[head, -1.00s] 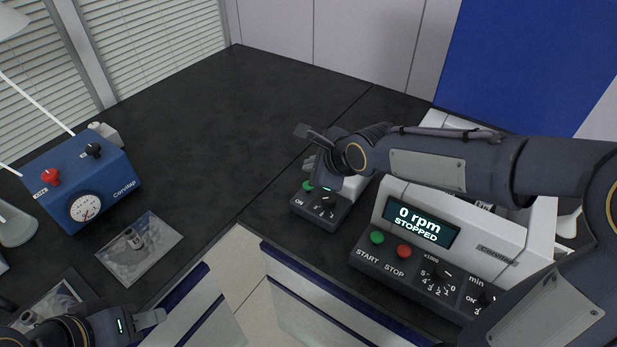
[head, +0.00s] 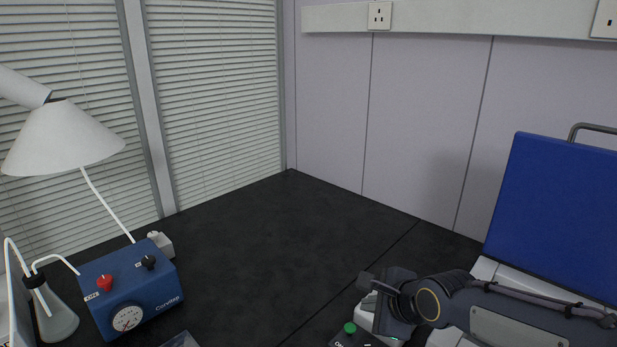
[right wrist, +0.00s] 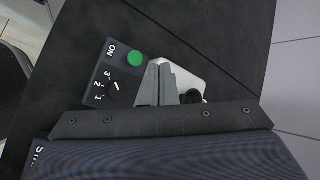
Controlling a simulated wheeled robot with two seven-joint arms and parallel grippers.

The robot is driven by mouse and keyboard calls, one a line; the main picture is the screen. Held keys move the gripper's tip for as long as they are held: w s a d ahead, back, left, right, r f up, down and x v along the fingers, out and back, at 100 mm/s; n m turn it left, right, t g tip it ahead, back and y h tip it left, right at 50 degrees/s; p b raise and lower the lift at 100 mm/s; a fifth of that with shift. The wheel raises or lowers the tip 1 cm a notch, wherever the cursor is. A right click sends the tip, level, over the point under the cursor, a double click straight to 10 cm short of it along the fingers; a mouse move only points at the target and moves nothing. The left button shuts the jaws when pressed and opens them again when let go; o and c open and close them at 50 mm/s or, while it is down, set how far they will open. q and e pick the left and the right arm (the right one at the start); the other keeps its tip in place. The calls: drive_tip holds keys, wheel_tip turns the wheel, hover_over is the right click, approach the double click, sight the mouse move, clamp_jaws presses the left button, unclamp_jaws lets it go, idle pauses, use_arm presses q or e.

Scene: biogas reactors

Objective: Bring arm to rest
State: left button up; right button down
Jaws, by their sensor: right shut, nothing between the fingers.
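My right arm comes in from the lower right of the head view. Its gripper (head: 384,296) is over a small device with a green button (head: 349,328), at the bottom of the picture. In the right wrist view the gripper's fingers (right wrist: 158,84) are together with nothing between them. The dark control panel (right wrist: 98,90) with ON, a green button and a numbered dial shows beside the fingertips. I cannot tell whether the fingers touch the device. My left gripper is out of the head view.
A blue box (head: 152,291) with red and black knobs and a gauge stands at the left, by a glass flask (head: 57,318) and a white lamp (head: 62,138). A blue panel (head: 555,215) rises at the right. The middle of the black bench (head: 270,235) is clear.

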drive_tip(key=s+d+n, duration=0.2)
drive_tip(key=s+n, duration=0.1)
drive_tip(key=s, duration=0.1)
drive_tip(key=s+d+n, duration=0.2)
drive_tip(key=s+n, duration=0.1)
drive_tip(key=s, duration=0.1)
drive_tip(key=s+d+n+g, duration=0.1)
drive_tip(key=s+d+n, duration=0.2)
drive_tip(key=s, duration=0.2)
drive_tip(key=shift+r, duration=0.2)
drive_tip(key=s+f+n+g, duration=0.1)
drive_tip(key=s+f+n, duration=0.1)
drive_tip(key=s+n, duration=0.7)
drive_tip(key=shift+s+f+p, duration=0.3)
drive_tip(key=shift+s, duration=0.7)
drive_tip(key=shift+d, duration=0.15)
